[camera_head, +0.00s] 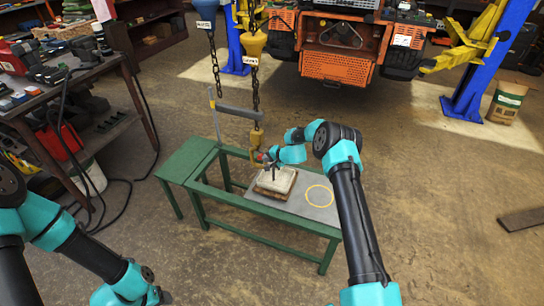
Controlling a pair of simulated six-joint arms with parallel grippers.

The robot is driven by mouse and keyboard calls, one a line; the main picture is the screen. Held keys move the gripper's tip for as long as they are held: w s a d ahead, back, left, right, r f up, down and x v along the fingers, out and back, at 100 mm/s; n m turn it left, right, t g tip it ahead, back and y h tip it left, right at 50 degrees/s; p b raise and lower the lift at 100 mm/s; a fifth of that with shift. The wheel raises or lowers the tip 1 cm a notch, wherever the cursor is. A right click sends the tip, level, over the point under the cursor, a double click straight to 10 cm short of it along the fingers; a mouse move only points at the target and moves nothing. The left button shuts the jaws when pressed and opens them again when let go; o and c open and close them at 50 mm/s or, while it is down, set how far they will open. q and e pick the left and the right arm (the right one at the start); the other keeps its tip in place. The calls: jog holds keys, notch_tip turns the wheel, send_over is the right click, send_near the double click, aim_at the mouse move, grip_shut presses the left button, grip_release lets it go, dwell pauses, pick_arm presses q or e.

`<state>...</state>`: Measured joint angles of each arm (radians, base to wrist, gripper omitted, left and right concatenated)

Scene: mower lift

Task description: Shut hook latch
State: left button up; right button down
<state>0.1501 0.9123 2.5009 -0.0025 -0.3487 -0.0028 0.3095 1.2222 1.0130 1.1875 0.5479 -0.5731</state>
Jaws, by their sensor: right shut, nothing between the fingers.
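A yellow hook (257,138) hangs on a dark chain above the green bench in the middle of the head view. Its lower part and its latch are partly hidden by my right gripper and too small to make out. My right gripper (266,158) is shut, with its tip at or very close to the lower end of the hook. I cannot tell if it touches the latch. A pale block-like load (276,180) on a brown base sits on the bench just below. My left arm comes in at the lower left; its gripper is not clearly seen.
The green bench (187,163) has a grey top with a yellow ring (320,196) at right. A grey bar (240,111) and a second chain (214,62) hang nearby. An orange mower (340,55) is raised behind. A cluttered workbench stands left; open floor lies right.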

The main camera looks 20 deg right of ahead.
jog(key=shift+f, duration=0.25)
jog(key=shift+r, duration=0.1)
jog(key=shift+r, duration=0.7)
jog(key=s+d+f, duration=0.2)
jog(key=s+d, duration=0.6)
jog(key=s, duration=0.2)
jog(key=shift+s+d, duration=0.25)
jog(key=shift+s, duration=0.15)
jog(key=shift+f, duration=0.1)
